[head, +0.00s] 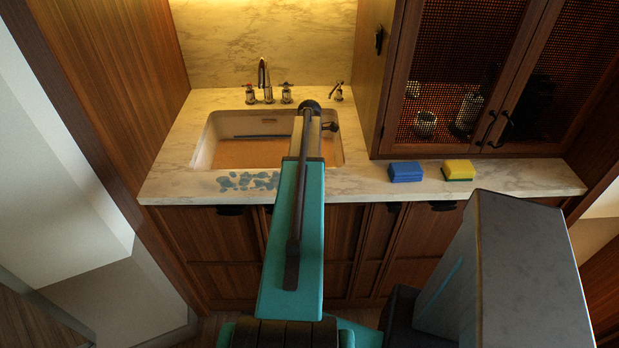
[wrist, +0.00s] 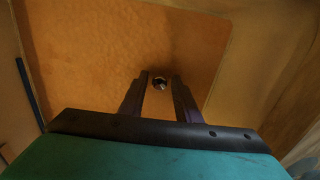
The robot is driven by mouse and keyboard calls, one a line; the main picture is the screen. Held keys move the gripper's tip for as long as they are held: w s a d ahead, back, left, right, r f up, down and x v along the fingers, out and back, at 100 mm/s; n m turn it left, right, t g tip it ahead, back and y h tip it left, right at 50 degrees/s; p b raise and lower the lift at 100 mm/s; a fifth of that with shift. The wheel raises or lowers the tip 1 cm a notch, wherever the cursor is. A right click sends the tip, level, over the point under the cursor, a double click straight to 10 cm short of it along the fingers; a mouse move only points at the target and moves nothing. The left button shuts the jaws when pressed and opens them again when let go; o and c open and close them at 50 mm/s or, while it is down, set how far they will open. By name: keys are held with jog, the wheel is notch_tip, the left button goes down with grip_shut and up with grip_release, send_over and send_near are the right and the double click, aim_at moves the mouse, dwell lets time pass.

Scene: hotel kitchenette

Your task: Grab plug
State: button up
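The plug (wrist: 159,83) is a small round dark piece with a bright metallic part, seen in the wrist view low in the sink. My gripper (wrist: 161,77) points down into the sink, its two dark fingers apart. The plug shows in the gap between the fingertips, and no finger clearly touches it. The depth between fingertips and plug is hard to judge. In the head view the sink (head: 203,150) holds a brownish-orange surface that looks like murky water. My arm hides the plug and the fingers there.
A dark blue stick-like thing (wrist: 30,92) lies along one side of the sink. The faucet (head: 263,80) stands behind the sink. Blue patches (head: 248,181) mark the front counter. A blue sponge (head: 406,172) and a yellow sponge (head: 459,169) sit right of the sink, before a cabinet (head: 455,75).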

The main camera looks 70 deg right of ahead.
jog(key=shift+f, duration=1.15)
jog(key=shift+c, duration=0.3)
grip_shut()
